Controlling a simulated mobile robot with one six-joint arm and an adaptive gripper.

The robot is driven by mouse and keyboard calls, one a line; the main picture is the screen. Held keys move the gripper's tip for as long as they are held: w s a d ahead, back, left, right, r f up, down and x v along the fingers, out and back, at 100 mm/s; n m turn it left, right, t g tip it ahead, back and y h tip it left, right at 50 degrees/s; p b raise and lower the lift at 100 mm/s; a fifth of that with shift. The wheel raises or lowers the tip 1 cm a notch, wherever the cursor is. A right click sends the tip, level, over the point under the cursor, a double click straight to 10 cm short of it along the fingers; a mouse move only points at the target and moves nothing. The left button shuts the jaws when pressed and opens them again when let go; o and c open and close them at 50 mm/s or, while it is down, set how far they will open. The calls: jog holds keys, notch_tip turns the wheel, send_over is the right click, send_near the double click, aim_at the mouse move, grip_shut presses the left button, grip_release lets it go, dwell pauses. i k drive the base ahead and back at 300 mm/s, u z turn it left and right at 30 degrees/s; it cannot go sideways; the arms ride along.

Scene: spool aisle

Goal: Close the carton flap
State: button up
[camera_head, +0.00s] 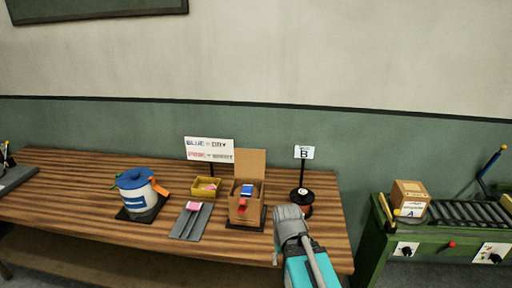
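The open cardboard carton (245,212) stands on a dark mat on the wooden table, right of the middle of the table. Its flap (249,163) stands upright at the back edge. A blue-and-white item (247,190) shows inside the carton's opening, and a red piece (242,205) shows at its front. My arm, teal and grey, reaches up from the bottom edge, and its grey end is just right of the carton in the picture. I cannot make out my gripper's fingers, so whether it is open or holding anything does not show.
A blue-and-white spool (137,190), a grey tray (190,221) with a pink-topped item and a yellow bin (206,188) stand left of the carton. A sign stand marked B (304,153) is right of it. A green conveyor bench (430,232) bears a closed box (409,192).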

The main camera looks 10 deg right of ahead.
aim_at(249, 163)
jog(key=u, duration=0.05)
jog(key=i, duration=0.85)
